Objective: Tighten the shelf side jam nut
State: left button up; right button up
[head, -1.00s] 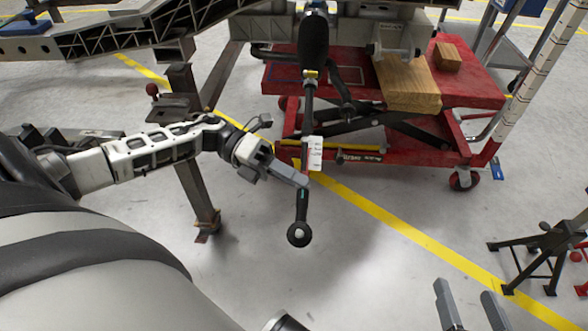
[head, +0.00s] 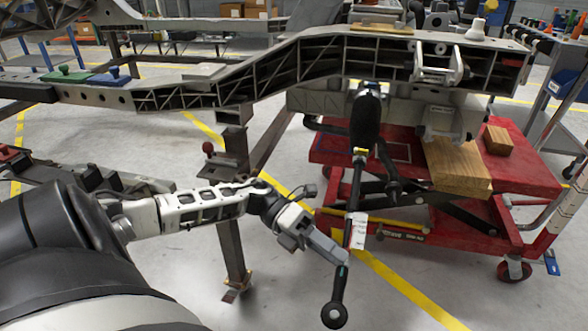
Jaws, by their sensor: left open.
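A steering-type rod (head: 356,195) hangs down from a black bellows boot (head: 365,120) under the chassis. It carries a yellow-marked collar (head: 360,153) just below the boot, a white tag (head: 357,232) lower down, and a dark rod end (head: 335,312) with a round ball joint at the bottom. I cannot tell for certain which part is the jam nut; it is too small to make out. My left gripper (head: 343,256) is open, with its fingertips at the rod just below the tag. Whether the fingers straddle the rod or lie beside it I cannot tell. My right gripper is out of view.
The grey chassis frame (head: 300,65) spans above. A red lift cart (head: 520,180) with wooden blocks (head: 458,165) stands behind the rod at right. A rusty steel stand (head: 230,200) is behind my left arm. Floor at the lower right is clear.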

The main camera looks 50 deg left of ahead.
pick_arm(q)
jog(key=v, duration=1.5)
jog(key=shift+a, duration=0.3)
